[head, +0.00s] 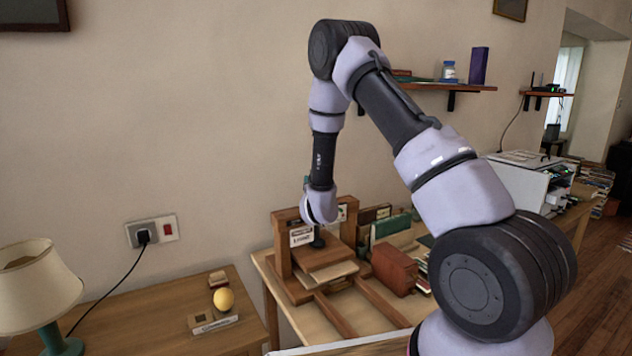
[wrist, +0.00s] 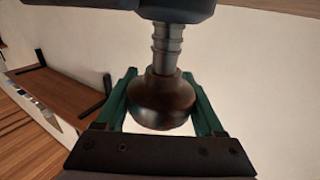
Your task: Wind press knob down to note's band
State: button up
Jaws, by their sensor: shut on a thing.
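The book press (head: 283,255) is a wooden frame on the table. A white note (head: 302,236) with dark print is on the press front. Its band is too small to read.
A red-brown box or book (head: 394,270) and a green book (head: 390,227) stand right of the press. A side table at left holds a lamp (head: 38,285) and a yellow ball (head: 223,299). Wall shelves (head: 440,87) hang behind my arm.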

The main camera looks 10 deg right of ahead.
jog(key=o, duration=1.4)
jog(key=shift+s, duration=0.1)
jog(key=s, duration=0.3)
jog(key=s+a, duration=0.1)
jog(key=s, duration=0.6)
jog(key=shift+s+a, duration=0.2)
jog(key=shift+a, duration=0.2)
jog(key=shift+r, duration=0.15)
